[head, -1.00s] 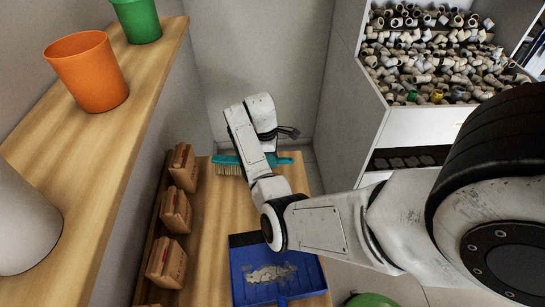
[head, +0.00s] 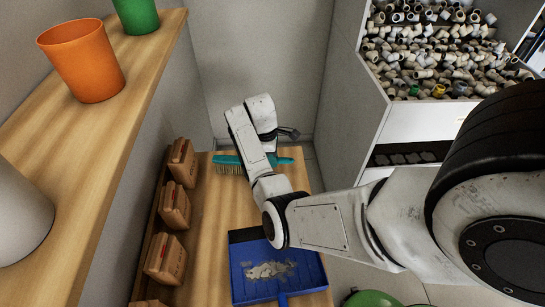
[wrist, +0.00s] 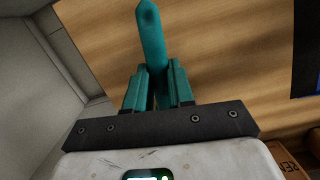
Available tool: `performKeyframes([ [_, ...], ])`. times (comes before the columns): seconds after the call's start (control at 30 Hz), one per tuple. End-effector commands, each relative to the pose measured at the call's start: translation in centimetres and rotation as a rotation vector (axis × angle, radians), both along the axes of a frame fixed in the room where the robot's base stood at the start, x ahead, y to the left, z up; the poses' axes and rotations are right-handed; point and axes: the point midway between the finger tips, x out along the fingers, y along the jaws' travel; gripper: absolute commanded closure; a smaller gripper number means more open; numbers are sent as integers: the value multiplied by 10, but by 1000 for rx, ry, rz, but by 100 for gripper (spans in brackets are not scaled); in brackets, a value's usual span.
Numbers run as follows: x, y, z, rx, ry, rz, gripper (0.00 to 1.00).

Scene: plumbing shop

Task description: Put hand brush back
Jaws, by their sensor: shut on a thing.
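The teal hand brush (head: 227,161) is at the far end of the wooden bench (head: 215,225) in the head view, lying crosswise with pale bristles downward. My arm hides its middle; its other end shows right of the arm. Whether the bristles touch the bench cannot be told. In the wrist view, a teal handle (wrist: 152,38) runs up from between the fingers of my gripper (wrist: 157,88), which is shut on it. The head view hides the fingers. A blue dustpan (head: 308,262) with grey debris lies on the bench nearer the camera, apart from the brush.
Several brown boxes (head: 173,205) stand in a row along the bench's left side. A higher wooden shelf (head: 120,115) at left holds an orange pot (head: 82,62), a green pot (head: 137,14) and a white one. A bin of pipe fittings (head: 440,50) is at right. Walls close off the far end.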

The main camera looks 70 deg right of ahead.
Motion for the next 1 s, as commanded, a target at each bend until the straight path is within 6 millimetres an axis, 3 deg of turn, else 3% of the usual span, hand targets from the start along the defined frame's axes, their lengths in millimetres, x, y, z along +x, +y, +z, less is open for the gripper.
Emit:
performKeyframes([
  [0.4, 0, 0, 1, -1, -1, 0, 100],
  [0.43, 0, 0, 1, -1, -1, 0, 75],
  [0.7, 0, 0, 0, 0, 0, 0, 50],
  [1.0, 0, 0, 1, 0, 0, 0, 48],
])
